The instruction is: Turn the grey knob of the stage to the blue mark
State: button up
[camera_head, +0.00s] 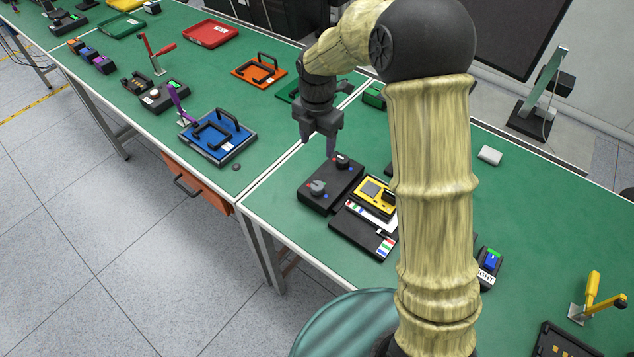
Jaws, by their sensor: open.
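The stage (318,203) is a flat black box on the green table, just left of a yellow device. The grey knob (317,187) sits on its near left part, and a black knob (342,161) sits on its far right part. Tiny coloured marks show around the knobs, but the grey knob's exact pointing relative to the blue mark is too small to tell. My gripper (318,147) points down with its fingers apart and empty. It appears above and behind the stage, beyond the grey knob and apart from it.
A yellow device (374,193) and a black case with coloured stripes stand right of the stage, partly behind my arm. A blue tray-like block (217,138) with a black handle is at the left. A small dark disc (236,167) lies near the table edge. Bare table lies left of the stage.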

aim_at(317, 185)
notch_tip(317, 185, down, 17)
jog(key=p, duration=0.3)
jog(key=shift+p, duration=0.4)
jog(key=c, duration=1)
